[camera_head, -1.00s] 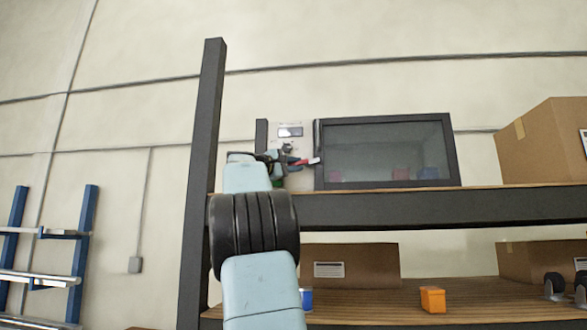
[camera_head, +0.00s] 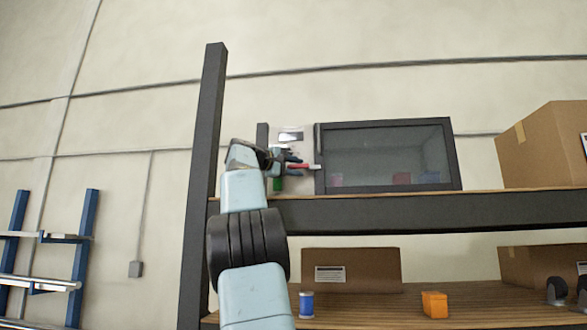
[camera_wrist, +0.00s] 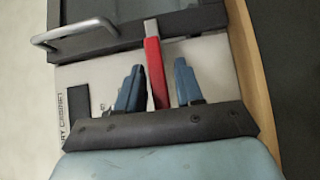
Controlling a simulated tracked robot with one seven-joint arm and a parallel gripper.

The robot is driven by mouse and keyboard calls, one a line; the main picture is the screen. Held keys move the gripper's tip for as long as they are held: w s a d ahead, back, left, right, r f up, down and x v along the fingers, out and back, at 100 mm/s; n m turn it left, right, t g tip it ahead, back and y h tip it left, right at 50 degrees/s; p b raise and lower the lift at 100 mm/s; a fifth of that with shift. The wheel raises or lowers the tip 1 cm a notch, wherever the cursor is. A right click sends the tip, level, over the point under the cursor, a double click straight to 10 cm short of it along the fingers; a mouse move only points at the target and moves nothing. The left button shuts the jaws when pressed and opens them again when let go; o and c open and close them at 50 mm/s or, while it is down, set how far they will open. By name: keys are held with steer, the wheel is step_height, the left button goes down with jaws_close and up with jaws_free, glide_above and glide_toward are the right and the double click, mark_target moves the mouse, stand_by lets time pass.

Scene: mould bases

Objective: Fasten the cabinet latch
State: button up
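The cabinet (camera_head: 385,190) stands on the upper shelf with its dark-framed glass door (camera_head: 388,155) closed. The latch is a red bar with a pale tip (camera_head: 303,166), lying about level on the pale panel left of the door. In the wrist view, the red latch (camera_wrist: 155,70) has its grey tip overlapping the door frame (camera_wrist: 180,25). My gripper (camera_head: 290,163) is at the latch. In the wrist view, the blue fingers of my gripper (camera_wrist: 157,85) are apart, one each side of the red bar, with small gaps showing. The latch pivot is hidden by my gripper.
A metal door handle (camera_wrist: 75,35) sticks out near the latch. A dark shelf post (camera_head: 203,180) stands left of my arm. A cardboard box (camera_head: 545,145) is right of the cabinet. The lower shelf holds a blue can (camera_head: 306,304) and an orange box (camera_head: 434,304).

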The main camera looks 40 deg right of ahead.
steer(key=shift+o, duration=0.3)
steer(key=shift+a, duration=0.1)
steer(key=shift+a, duration=0.2)
steer(key=w+a, duration=0.1)
steer(key=a, duration=1.2)
steer(key=shift+w+a, duration=0.1)
steer(key=s+f+n+t+y, duration=0.1)
steer(key=s+f+t+y, duration=0.2)
steer(key=f, duration=0.6)
steer(key=s+f+n+t+y, duration=0.2)
steer(key=f+t+y, duration=0.15)
steer(key=f, duration=0.65)
steer(key=s+a+f+y, duration=0.3)
steer(key=s+a+f, duration=0.4)
steer(key=a+f, duration=0.2)
steer(key=s+a+f+m+y, duration=0.1)
steer(key=s+a+f+y, duration=0.3)
steer(key=s+a+f, duration=0.4)
steer(key=s+a+f+m+y, duration=0.1)
steer(key=s+a+f+y, duration=0.3)
steer(key=f, duration=1.4)
steer(key=s+a, duration=0.4)
steer(key=a, duration=0.1)
steer(key=shift+a+f+t, duration=0.15)
steer(key=shift+a+t, duration=0.15)
steer(key=shift+t, duration=0.05)
